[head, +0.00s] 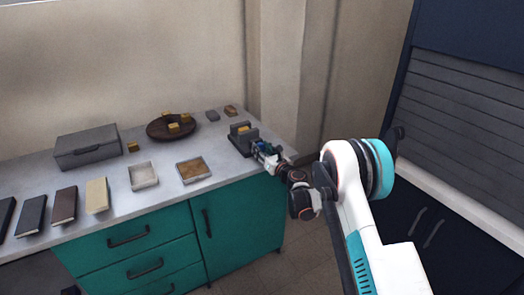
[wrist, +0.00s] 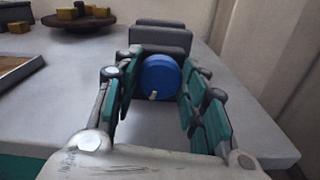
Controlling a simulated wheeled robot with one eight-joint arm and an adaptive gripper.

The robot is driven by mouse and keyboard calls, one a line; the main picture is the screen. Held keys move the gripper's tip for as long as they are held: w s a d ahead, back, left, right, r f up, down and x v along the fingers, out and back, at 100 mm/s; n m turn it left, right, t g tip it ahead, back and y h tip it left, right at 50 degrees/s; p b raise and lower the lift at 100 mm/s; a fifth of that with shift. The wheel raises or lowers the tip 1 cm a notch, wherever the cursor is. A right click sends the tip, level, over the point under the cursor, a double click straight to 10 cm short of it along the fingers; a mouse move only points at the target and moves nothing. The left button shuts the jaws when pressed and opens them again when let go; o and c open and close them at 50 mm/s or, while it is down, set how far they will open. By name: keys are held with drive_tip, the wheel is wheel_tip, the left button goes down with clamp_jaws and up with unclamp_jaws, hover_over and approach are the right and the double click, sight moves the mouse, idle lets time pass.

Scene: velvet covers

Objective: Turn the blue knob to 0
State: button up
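The blue knob (wrist: 163,72) is a round disc on the front of a dark grey device (wrist: 160,38). A small white mark shows at its lower edge, slightly left of centre. I see no readable scale or 0. My gripper (wrist: 160,84) is open, with its teal-padded fingers on either side of the knob. Narrow gaps seem to show beside the knob, but contact at the right is hard to judge. In the head view the device (head: 238,143) stands near the counter's right end and my gripper (head: 266,155) reaches its front, largely covering the knob.
On the grey counter (head: 222,171) are a brown round tray (head: 154,131) with yellow blocks, a grey box (head: 87,146), two shallow square trays (head: 143,176) (head: 193,170) and several books (head: 97,195). The counter's right edge and the wall are close to the device.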

drive_tip(key=shift+c, duration=1.2)
drive_tip(key=shift+n, duration=0.3)
drive_tip(key=n, duration=0.5)
drive_tip(key=shift+a+n, duration=0.1)
drive_tip(key=shift+n, duration=0.2)
drive_tip(key=n, duration=0.3)
drive_tip(key=shift+n, duration=0.3)
drive_tip(key=n, duration=0.3)
drive_tip(key=shift+s+f+n, duration=0.1)
drive_tip(key=shift+n, duration=0.3)
drive_tip(key=n, duration=0.3)
drive_tip(key=shift+a+f+n, duration=0.1)
drive_tip(key=shift+f+n, duration=0.05)
drive_tip(key=shift+n, duration=1.95)
